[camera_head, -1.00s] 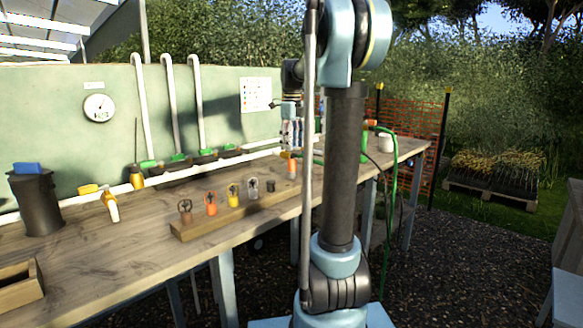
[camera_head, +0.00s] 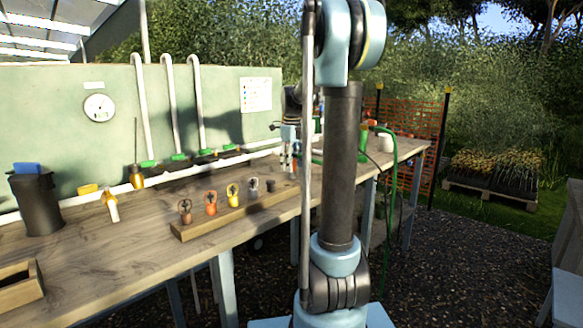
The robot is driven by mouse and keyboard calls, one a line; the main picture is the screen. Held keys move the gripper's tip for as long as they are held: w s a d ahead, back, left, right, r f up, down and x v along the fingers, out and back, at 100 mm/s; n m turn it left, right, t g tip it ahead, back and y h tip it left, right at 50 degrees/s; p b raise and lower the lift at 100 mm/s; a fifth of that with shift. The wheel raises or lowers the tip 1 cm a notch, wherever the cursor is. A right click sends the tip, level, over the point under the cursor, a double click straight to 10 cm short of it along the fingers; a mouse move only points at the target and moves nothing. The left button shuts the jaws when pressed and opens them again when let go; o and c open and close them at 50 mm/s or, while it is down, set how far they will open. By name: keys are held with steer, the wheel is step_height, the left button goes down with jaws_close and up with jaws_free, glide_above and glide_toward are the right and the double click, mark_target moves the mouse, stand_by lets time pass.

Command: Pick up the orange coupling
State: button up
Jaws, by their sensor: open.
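An orange piece (camera_head: 211,204) with a dark ring-shaped top stands on the wooden rack (camera_head: 240,215) on the bench. Beside it are similar brown (camera_head: 185,211), yellow (camera_head: 233,196) and grey (camera_head: 253,188) pieces. My gripper (camera_head: 288,164) is open, pointing down beyond the rack's far right end, well to the right of this orange piece. A small upright piece with an orange top, seen earlier below the gripper, is now mostly hidden at the fingers. I cannot tell which orange piece is the coupling.
A small dark cylinder (camera_head: 271,185) is near the rack's right end. A dark container (camera_head: 36,203) and wooden box (camera_head: 20,286) are at left.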

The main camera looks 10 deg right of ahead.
steer(key=c, duration=1.2)
steer(key=shift+r, duration=0.1)
step_height(320, 180, up, 10)
steer(key=shift+f, duration=0.1)
steer(key=shift+r, duration=2.55)
